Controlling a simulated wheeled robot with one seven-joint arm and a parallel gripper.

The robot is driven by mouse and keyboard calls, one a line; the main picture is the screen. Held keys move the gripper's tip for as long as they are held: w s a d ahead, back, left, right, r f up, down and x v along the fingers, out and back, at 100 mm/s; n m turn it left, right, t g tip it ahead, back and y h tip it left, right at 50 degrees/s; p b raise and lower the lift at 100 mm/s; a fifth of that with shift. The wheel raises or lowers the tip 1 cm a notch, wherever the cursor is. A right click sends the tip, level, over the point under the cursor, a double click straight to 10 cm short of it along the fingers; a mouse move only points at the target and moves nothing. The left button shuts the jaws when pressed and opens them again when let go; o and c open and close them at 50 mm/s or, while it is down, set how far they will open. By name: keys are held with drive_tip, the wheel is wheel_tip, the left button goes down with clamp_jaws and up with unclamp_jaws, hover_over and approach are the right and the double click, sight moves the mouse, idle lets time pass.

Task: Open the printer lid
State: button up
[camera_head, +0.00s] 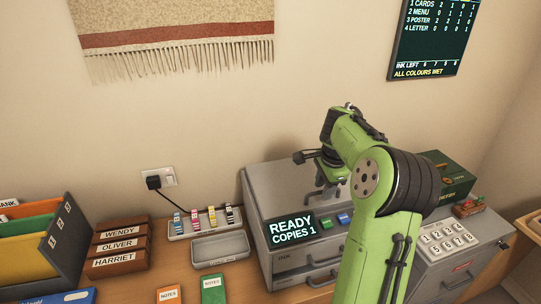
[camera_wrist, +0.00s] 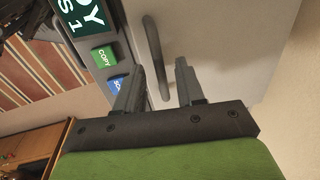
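The grey printer (camera_head: 262,196) stands against the wall, its display reading "READY COPIES 1". Its lid (camera_head: 285,178) looks shut and flat on top; my arm hides its right part. A dark bar handle (camera_wrist: 155,52) stands on the light grey lid (camera_wrist: 215,40) in the wrist view. My gripper (camera_wrist: 160,66) is open, with one finger on each side of the handle's lower end in the picture. Gaps show beside the bar, and I cannot tell whether either finger touches it.
Green and blue buttons (camera_head: 335,220) sit beside the display. Left of the printer are an ink cartridge rack (camera_head: 205,222), an empty grey tray (camera_head: 220,248) and wooden name boxes (camera_head: 120,247). A numbered keypad unit (camera_head: 448,238) and a green box (camera_head: 455,180) stand at the right.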

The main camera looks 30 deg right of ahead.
drive_tip(key=a+r+n+h+p, duration=0.1)
drive_tip(key=a+r+n+h, duration=0.1)
drive_tip(key=a+r+n, duration=0.6)
drive_tip(key=s+a+r+n+t, duration=0.1)
drive_tip(key=s+a+n, duration=0.3)
drive_tip(key=a, duration=0.5)
drive_tip(key=s+a+r+n+t+p, duration=0.1)
drive_tip(key=s+a+n, duration=0.3)
drive_tip(key=s+a, duration=0.4)
drive_tip(key=shift+a+r+n, duration=0.4)
drive_tip(key=shift+a+r, duration=0.2)
drive_tip(key=shift+a, duration=0.35)
drive_tip(key=s+a+n+y, duration=0.1)
drive_tip(key=s, duration=0.1)
drive_tip(key=s+a+f+n+t, duration=0.1)
drive_tip(key=s+n, duration=0.1)
drive_tip(key=s+a+f+n+y+p, duration=0.1)
drive_tip(key=s+a, duration=0.1)
drive_tip(key=shift+s+a+n+t+y, duration=0.1)
drive_tip(key=shift+s+n+t+y, duration=0.2)
drive_tip(key=shift+s, duration=0.05)
drive_tip(key=shift+c, duration=0.5)
drive_tip(key=shift+s+a+f, duration=0.1)
drive_tip(key=shift+f, duration=0.05)
drive_tip(key=shift+c, duration=0.9)
drive_tip(key=shift+w, duration=0.2)
